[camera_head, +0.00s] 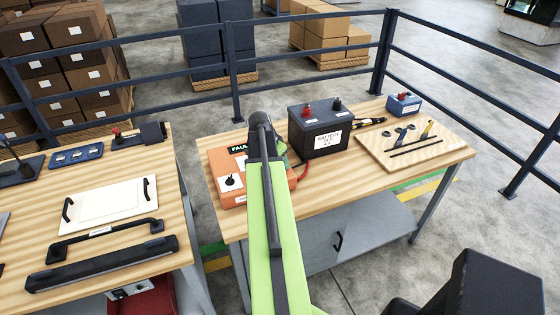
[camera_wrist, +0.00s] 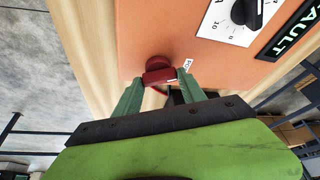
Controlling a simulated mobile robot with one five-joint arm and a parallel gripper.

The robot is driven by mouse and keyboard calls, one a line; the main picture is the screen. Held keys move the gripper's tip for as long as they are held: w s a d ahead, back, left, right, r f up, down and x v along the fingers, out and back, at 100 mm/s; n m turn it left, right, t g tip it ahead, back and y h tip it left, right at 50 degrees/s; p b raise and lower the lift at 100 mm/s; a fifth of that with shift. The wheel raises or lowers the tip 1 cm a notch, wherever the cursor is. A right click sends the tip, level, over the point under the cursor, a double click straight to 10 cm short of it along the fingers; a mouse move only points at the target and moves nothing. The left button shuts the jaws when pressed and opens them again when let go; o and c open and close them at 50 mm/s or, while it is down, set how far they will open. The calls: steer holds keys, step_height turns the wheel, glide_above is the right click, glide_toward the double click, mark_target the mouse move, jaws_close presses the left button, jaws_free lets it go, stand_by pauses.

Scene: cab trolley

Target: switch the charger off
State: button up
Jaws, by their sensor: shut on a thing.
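The orange charger (camera_head: 220,162) stands on the left part of the right wooden bench, partly hidden behind my arm in the head view. Its orange face (camera_wrist: 150,30) fills the upper middle of the wrist view. A red knob (camera_wrist: 158,63) sticks out near its edge, beside a small white label (camera_wrist: 187,63) too small to read. My gripper (camera_wrist: 160,79) is shut on the red knob, one green fingertip on each side. In the head view the knob and my fingertips are hidden by my arm.
A white dial with a black pointer (camera_wrist: 245,14) and a dark FAULT panel (camera_wrist: 292,32) sit on the charger. A dark battery (camera_head: 320,130) stands right of it. A board with tools (camera_head: 420,155) lies further right. Another bench (camera_head: 100,240) stands left, across a gap.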

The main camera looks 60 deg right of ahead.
steer(key=n+t, duration=0.1)
steer(key=n, duration=0.3)
steer(key=n+t, duration=0.1)
steer(key=n, duration=0.1)
steer(key=shift+s+a+f+t, duration=0.1)
steer(key=shift+s+t, duration=0.2)
steer(key=n+t+y, duration=0.1)
steer(key=n, duration=0.2)
steer(key=n+t, duration=0.1)
steer(key=n, duration=0.3)
steer(key=shift+s+y, duration=0.1)
steer(key=shift+y, duration=0.3)
steer(key=o, duration=1.4)
